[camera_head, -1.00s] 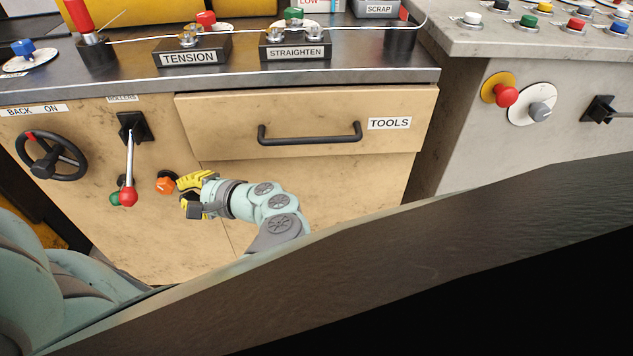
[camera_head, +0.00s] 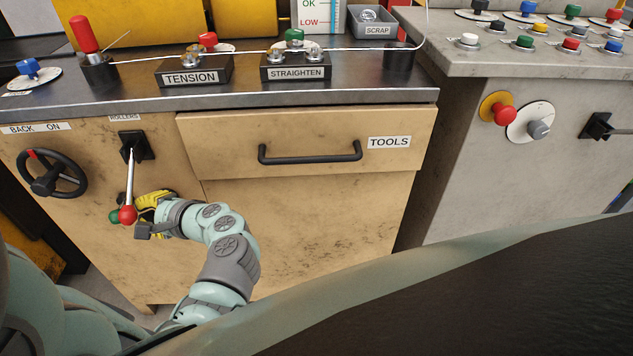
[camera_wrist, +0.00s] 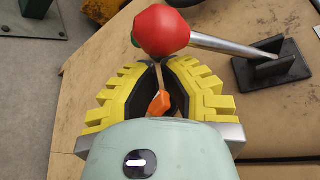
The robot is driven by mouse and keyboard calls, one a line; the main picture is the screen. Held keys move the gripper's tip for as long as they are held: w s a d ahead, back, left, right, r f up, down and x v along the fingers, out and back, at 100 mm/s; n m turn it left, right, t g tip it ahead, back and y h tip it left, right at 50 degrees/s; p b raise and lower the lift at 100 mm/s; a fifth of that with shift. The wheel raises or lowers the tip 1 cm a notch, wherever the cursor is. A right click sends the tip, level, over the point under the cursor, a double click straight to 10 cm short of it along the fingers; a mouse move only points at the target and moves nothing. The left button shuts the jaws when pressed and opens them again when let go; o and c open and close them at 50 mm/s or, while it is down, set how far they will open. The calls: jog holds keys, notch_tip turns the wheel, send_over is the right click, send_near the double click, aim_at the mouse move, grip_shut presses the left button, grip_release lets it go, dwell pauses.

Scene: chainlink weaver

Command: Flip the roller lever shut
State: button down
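The roller lever hangs from a black bracket (camera_head: 136,146) under the ROLLERS label. Its metal rod (camera_head: 130,178) points down to a red ball (camera_head: 127,215). In the wrist view the red ball (camera_wrist: 162,30) is just beyond my fingertips, with the rod running right to the bracket (camera_wrist: 270,62). My gripper (camera_head: 147,208) is beside the ball, on its right in the head view. In the wrist view my gripper (camera_wrist: 158,64) has its yellow fingertips almost together, with a thin gap and nothing held. Whether a finger touches the ball is unclear.
An orange knob (camera_wrist: 160,102) shows between my fingers. A green button (camera_head: 114,216) is just left of the ball. A black handwheel (camera_head: 52,174) is further left. The TOOLS drawer handle (camera_head: 310,153) sticks out to the right. The panel below the drawer is clear.

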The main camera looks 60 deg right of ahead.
jog(key=shift+s+a+r, duration=0.1)
jog(key=shift+a+r, duration=0.1)
jog(key=shift+r, duration=0.05)
dwell(0.3)
jog(key=shift+s+a+r+m+p, duration=0.1)
jog(key=shift+a+r+m+p, duration=0.15)
jog(key=shift+p, duration=0.8)
